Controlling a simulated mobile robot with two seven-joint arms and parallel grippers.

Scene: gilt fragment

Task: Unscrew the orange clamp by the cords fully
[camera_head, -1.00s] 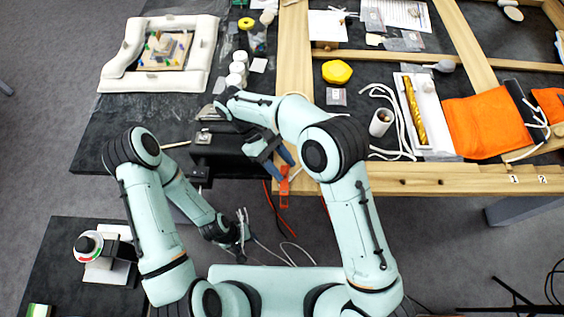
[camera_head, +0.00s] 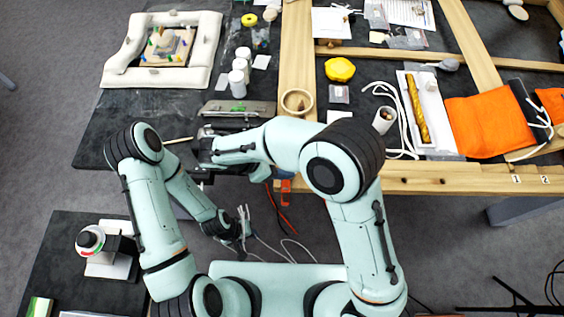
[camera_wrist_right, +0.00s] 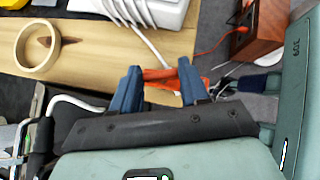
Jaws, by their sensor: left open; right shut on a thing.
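The orange clamp (camera_head: 286,190) is at the front edge of the table, near the red and dark cords (camera_head: 281,214) that hang there. In the right wrist view the clamp (camera_wrist_right: 162,76) lies between the two blue fingers of my right gripper (camera_wrist_right: 158,72), which is shut on it. My left gripper (camera_head: 240,236) is open, low in front of the table, beside thin pale cords (camera_head: 246,221). Its fingertips are small and hard to make out.
A wooden ring (camera_head: 297,92) lies on the wooden beam close behind my right arm. White jars (camera_head: 238,84), a yellow lump (camera_head: 340,69) and an orange cloth (camera_head: 487,126) lie farther back. A side table (camera_head: 65,258) with a button stands at left.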

